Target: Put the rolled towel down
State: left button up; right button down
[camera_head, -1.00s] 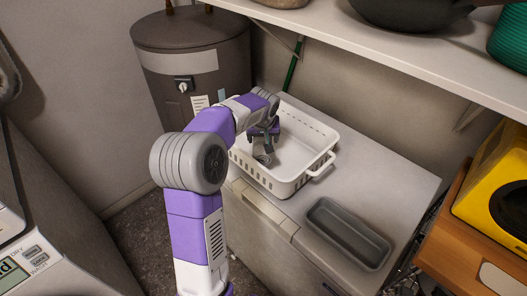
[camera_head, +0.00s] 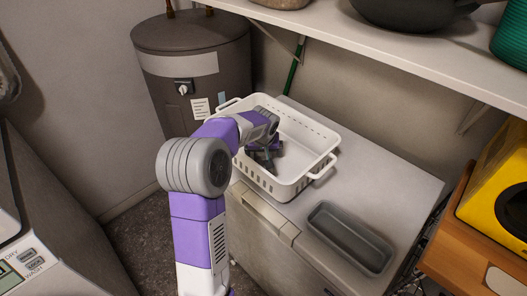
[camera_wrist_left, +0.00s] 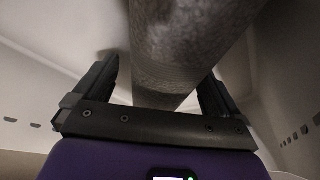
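The rolled towel (camera_wrist_left: 178,50) is a grey, rough-textured roll. In the left wrist view it runs from the top edge down between the fingers of my left gripper (camera_wrist_left: 155,88). The fingers are spread, with a visible gap on the towel's left; the right finger lies close beside it, and contact there is unclear. In the head view my left gripper (camera_head: 264,160) is down inside the white basket (camera_head: 310,150), near its left part. The towel cannot be made out there, hidden by the gripper and wrist. My right gripper is not in view.
The basket stands on a light-topped cabinet (camera_head: 385,180). A grey tray (camera_head: 349,237) lies in front of it. A dark tank (camera_head: 190,75) stands at back left, a shelf (camera_head: 390,55) hangs above, and a yellow appliance (camera_head: 497,190) sits at right.

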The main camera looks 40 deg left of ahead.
pick_arm(q)
jog(key=shift+r, duration=0.1)
jog(key=shift+r, duration=0.25)
jog(key=p+v, duration=0.2)
jog(key=v, duration=0.9)
jog(key=shift+s+r+p, duration=0.1)
jog(key=shift+r+p, duration=0.2)
jog(key=shift+p, duration=0.05)
jog(key=shift+r, duration=0.1)
